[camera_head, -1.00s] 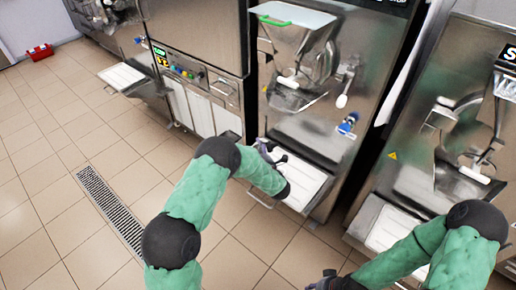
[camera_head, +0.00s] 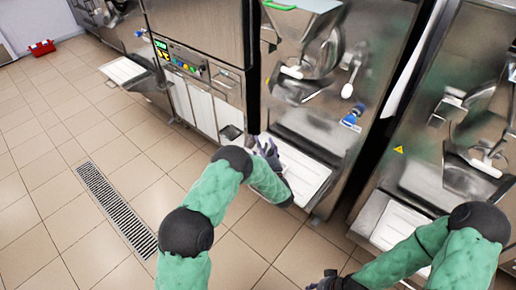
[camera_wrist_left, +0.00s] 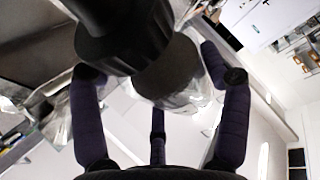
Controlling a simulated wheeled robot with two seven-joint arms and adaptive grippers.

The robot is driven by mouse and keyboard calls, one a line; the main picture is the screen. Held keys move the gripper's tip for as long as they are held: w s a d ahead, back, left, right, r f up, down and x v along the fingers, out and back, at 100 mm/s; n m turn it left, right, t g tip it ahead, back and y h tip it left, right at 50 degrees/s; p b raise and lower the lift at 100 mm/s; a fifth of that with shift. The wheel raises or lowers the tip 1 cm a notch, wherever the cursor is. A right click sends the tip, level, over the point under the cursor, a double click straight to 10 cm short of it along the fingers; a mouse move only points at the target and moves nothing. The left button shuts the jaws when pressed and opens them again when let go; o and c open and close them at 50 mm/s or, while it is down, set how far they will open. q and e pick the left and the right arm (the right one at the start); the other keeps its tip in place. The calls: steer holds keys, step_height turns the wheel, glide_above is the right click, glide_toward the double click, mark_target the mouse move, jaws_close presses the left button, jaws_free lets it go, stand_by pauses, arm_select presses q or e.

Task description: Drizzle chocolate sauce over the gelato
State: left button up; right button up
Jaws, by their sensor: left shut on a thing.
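My left gripper (camera_head: 268,152) is in front of the middle freezer, near its lower front and above the white tray area (camera_head: 304,176). In the left wrist view its dark fingers (camera_wrist_left: 160,112) are spread around a black ribbed cylindrical thing (camera_wrist_left: 120,40) with a dark grey round part. It is shut on this thing, which may be the sauce bottle; I cannot tell for sure. My right gripper (camera_head: 328,281) shows only partly at the bottom edge, and its jaws are unclear. I cannot make out gelato or chocolate sauce.
The steel middle freezer (camera_head: 300,120) has a green-edged lid (camera_head: 300,5), a white-tipped lever (camera_head: 347,90) and a blue item (camera_head: 351,122). Another freezer (camera_head: 460,130) stands at right. A floor drain (camera_head: 115,210) and a red box (camera_head: 42,47) lie left on open tiles.

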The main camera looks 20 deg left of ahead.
arm_select(q)
steer(key=shift+w+d+r+m, duration=0.1)
steer(key=shift+d+r+m, duration=0.05)
steer(key=shift+r+m, duration=0.2)
stand_by(0.4)
steer(key=shift+w+a, duration=0.1)
steer(key=shift+a, duration=0.35)
steer(key=shift+w+a+b, duration=0.2)
steer(key=shift+w+a, duration=0.05)
steer(key=shift+a, duration=0.5)
steer(key=shift+w+a+b, duration=0.25)
steer(key=shift+w+a, duration=0.05)
steer(key=shift+a, duration=0.45)
steer(key=shift+w+a+b, duration=0.2)
steer(key=shift+w+a, duration=0.05)
steer(key=shift+a, duration=0.5)
steer(key=n, duration=0.2)
steer(key=shift+r+n+g, duration=0.1)
steer(key=shift+n+g, duration=0.2)
steer(key=shift+n, duration=0.05)
steer(key=shift+n+g, duration=0.5)
steer(key=shift+n, duration=0.5)
